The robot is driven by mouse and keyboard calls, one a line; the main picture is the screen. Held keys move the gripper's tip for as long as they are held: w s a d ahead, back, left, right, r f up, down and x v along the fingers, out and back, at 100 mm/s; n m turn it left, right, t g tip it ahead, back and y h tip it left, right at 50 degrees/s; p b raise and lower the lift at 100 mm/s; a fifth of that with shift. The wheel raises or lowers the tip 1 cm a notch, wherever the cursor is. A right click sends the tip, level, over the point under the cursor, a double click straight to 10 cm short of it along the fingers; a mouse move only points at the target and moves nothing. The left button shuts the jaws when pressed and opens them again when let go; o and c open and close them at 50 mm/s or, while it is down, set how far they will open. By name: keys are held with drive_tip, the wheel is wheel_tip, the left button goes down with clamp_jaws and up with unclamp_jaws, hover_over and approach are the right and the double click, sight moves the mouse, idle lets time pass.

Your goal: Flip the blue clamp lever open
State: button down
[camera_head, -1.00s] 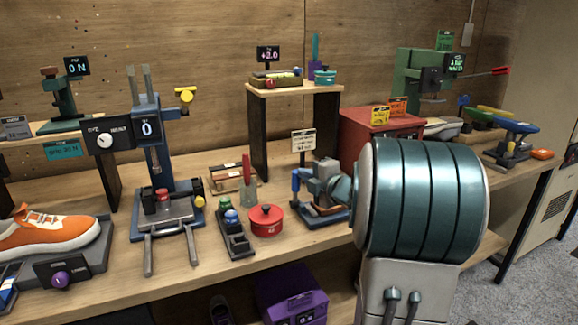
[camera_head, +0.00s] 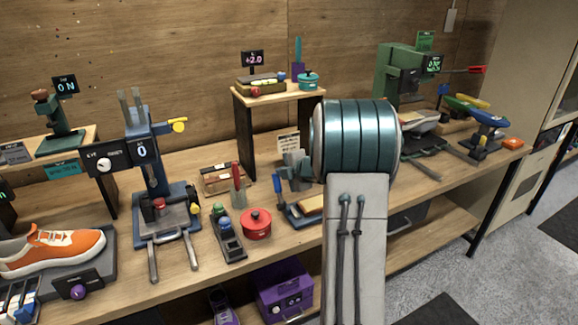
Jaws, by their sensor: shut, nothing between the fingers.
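A blue lever (camera_head: 278,191) stands upright at the left end of a small dark blue fixture (camera_head: 297,221) near the front of the bench, just right of the red pot. A tan block (camera_head: 311,206) lies on the fixture. My gripper (camera_head: 290,172), grey and partly hidden behind my arm, is shut over the fixture, just right of the lever's upper part. I cannot tell whether it touches the lever. My arm hides the fixture's right end.
The red lidded pot (camera_head: 256,223) and a dark tray of small bottles (camera_head: 228,236) stand left of the fixture. A raised shelf (camera_head: 283,91) is behind it. A blue press (camera_head: 155,180) and an orange sneaker (camera_head: 52,250) are farther left. Other tools crowd the right end.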

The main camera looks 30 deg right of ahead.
drive_tip(key=shift+w+a+r+p, duration=0.1)
drive_tip(key=shift+w+p, duration=0.25)
idle(0.4)
drive_tip(key=r+p+v, duration=0.1)
drive_tip(key=p+v, duration=0.1)
drive_tip(key=v, duration=1.2)
drive_tip(key=shift+w, duration=0.25)
